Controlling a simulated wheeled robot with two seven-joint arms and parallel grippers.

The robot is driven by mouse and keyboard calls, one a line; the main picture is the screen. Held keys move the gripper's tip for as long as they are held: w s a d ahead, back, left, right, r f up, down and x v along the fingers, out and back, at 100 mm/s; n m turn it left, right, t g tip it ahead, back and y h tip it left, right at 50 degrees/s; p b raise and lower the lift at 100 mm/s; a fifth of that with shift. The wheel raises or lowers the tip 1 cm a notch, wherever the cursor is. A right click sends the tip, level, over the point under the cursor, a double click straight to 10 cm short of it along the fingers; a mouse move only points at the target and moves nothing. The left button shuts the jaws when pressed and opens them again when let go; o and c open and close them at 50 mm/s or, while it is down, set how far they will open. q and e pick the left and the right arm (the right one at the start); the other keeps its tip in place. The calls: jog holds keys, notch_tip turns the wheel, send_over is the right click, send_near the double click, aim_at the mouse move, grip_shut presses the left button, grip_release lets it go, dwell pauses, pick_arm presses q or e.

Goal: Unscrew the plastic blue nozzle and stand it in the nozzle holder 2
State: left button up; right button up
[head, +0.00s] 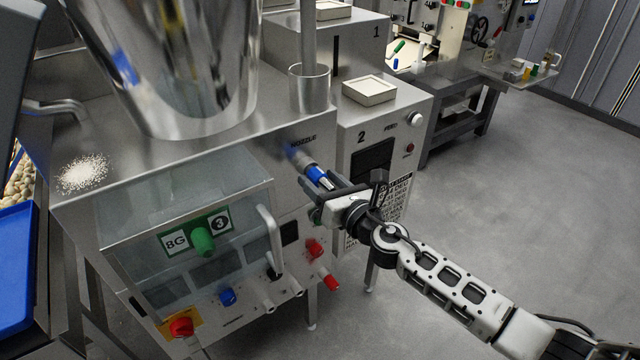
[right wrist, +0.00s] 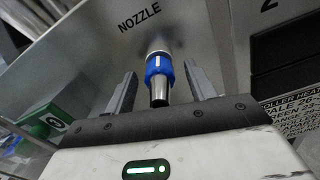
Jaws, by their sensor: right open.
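The blue nozzle (head: 316,173) is on the outlet marked NOZZLE on the steel machine's side. In the right wrist view the nozzle (right wrist: 159,75) has a blue collar with a white mark and a bare metal tip pointing towards me. My right gripper (head: 325,187) is open at the nozzle. In the right wrist view its two fingers stand to the left and right of the nozzle, with a gap on each side. My left gripper is not in view. I cannot tell which thing is nozzle holder 2.
The steel machine (head: 270,135) carries a large hopper (head: 165,60) and a green tag marked 8G and 3 (head: 203,236). A cabinet marked 2 (head: 395,118) stands close on the right, with a pale square tray (head: 369,90) on top. Open floor (head: 520,190) lies further right.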

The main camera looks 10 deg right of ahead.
jog(key=m, duration=0.8)
jog(key=shift+r+p, duration=0.15)
jog(key=shift+p, duration=0.15)
jog(key=m+p, duration=0.1)
jog(key=m, duration=0.3)
jog(key=shift+m, duration=0.4)
jog(key=shift+m+p, duration=0.3)
jog(key=shift+m, duration=0.9)
jog(key=m+p, duration=0.2)
jog(key=m, duration=0.4)
jog(key=shift+r, duration=0.2)
jog(key=shift+f+m, duration=0.25)
jog(key=shift+m, duration=1.95)
jog(key=m, duration=0.3)
jog(key=shift+m, duration=0.4)
jog(key=m, duration=0.4)
